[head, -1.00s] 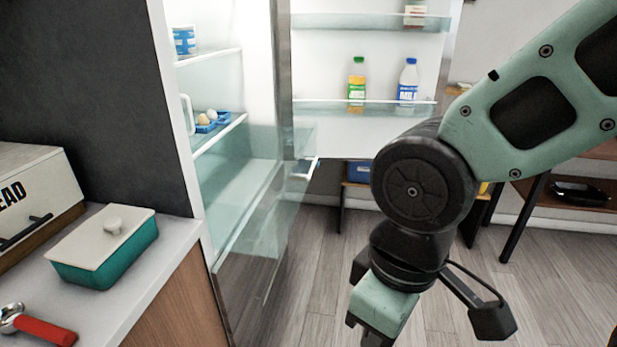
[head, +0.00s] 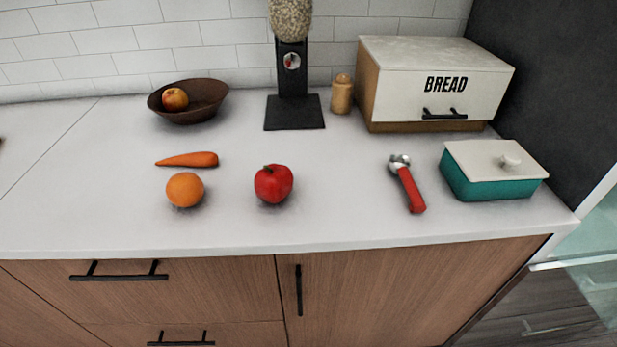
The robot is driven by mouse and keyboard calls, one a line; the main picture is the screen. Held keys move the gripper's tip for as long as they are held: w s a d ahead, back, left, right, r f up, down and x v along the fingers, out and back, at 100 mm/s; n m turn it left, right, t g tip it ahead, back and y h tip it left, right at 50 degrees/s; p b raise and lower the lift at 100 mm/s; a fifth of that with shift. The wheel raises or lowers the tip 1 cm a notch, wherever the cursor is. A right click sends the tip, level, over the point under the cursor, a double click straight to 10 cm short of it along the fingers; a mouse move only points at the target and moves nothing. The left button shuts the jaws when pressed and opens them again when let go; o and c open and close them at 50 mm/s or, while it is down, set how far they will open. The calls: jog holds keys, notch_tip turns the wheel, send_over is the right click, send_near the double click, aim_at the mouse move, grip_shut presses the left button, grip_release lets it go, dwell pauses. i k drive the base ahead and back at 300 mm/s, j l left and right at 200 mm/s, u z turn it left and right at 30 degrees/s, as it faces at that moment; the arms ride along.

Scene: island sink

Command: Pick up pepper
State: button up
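A round, glossy red pepper (head: 273,184) with a short dark stem sits on the white countertop (head: 330,215), near the middle of the head view. Nothing covers it and nothing touches it. An orange (head: 185,190) lies to its left, with a clear gap between them. My gripper is out of the head view now, so its opening and its distance from the pepper do not show.
A carrot (head: 188,160) lies behind the orange. A red-handled scoop (head: 411,190), a teal lidded dish (head: 490,190) and a bread box (head: 435,82) stand to the right. Behind are a brown bowl (head: 215,97), a wooden shaker (head: 342,94) and a dark dispenser (head: 294,112).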

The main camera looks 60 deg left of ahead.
aim_at(273, 183)
jog(key=u, duration=2.15)
